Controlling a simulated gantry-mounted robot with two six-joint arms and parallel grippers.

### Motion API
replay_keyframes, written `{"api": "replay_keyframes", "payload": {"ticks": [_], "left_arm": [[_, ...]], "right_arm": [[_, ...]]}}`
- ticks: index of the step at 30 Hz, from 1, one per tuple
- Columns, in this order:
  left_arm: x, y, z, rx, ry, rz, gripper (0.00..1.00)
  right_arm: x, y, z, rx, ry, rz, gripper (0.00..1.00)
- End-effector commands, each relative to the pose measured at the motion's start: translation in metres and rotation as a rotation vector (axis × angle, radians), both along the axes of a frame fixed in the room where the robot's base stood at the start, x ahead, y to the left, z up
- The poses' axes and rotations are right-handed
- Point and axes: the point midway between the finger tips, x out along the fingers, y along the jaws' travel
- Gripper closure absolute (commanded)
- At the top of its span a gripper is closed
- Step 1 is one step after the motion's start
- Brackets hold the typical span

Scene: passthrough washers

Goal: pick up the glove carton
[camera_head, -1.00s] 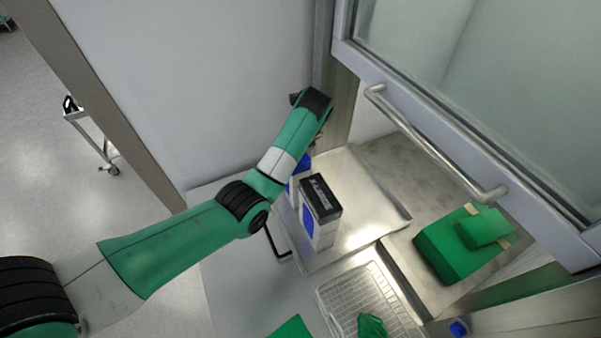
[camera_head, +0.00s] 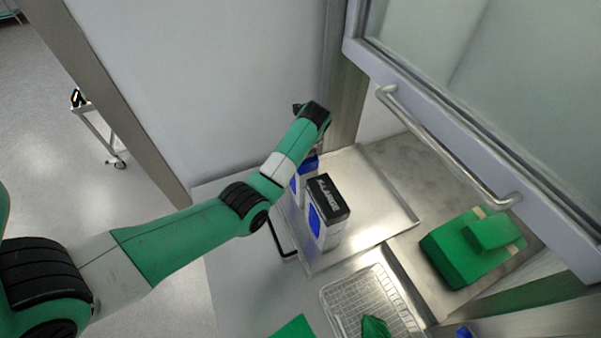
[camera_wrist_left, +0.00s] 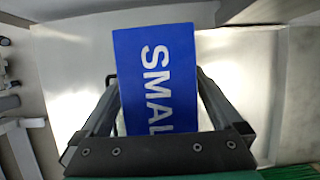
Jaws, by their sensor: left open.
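A glove carton with a blue top marked "SMAL…" (camera_wrist_left: 155,65) stands upright between the fingers of my left gripper (camera_wrist_left: 156,82) in the left wrist view. The gripper is open, with a finger along each side of the carton. In the head view this carton (camera_head: 309,166) is partly hidden behind my left wrist. A second carton, white and blue with a black top marked "X-LARGE" (camera_head: 328,212), stands just in front of it. My right gripper is not in view.
Both cartons stand on a metal tray (camera_head: 375,215). A wire basket (camera_head: 345,298) with a green item is in front. Green packs (camera_head: 462,252) lie at the right. A glazed sash with a bar handle (camera_head: 450,150) hangs above the right side.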

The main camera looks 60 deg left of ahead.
Motion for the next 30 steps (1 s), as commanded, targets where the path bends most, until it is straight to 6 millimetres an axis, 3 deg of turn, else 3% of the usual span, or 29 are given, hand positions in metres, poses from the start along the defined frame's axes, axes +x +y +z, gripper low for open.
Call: {"api": "replay_keyframes", "payload": {"ticks": [15, 30], "left_arm": [[-0.0001, -0.0002, -0.0040, 0.000, 0.000, 0.000, 0.00], [-0.0001, -0.0001, -0.0038, 0.000, 0.000, 0.000, 0.90]], "right_arm": [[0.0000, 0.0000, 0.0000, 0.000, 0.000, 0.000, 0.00], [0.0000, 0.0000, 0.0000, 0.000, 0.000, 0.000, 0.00]]}}
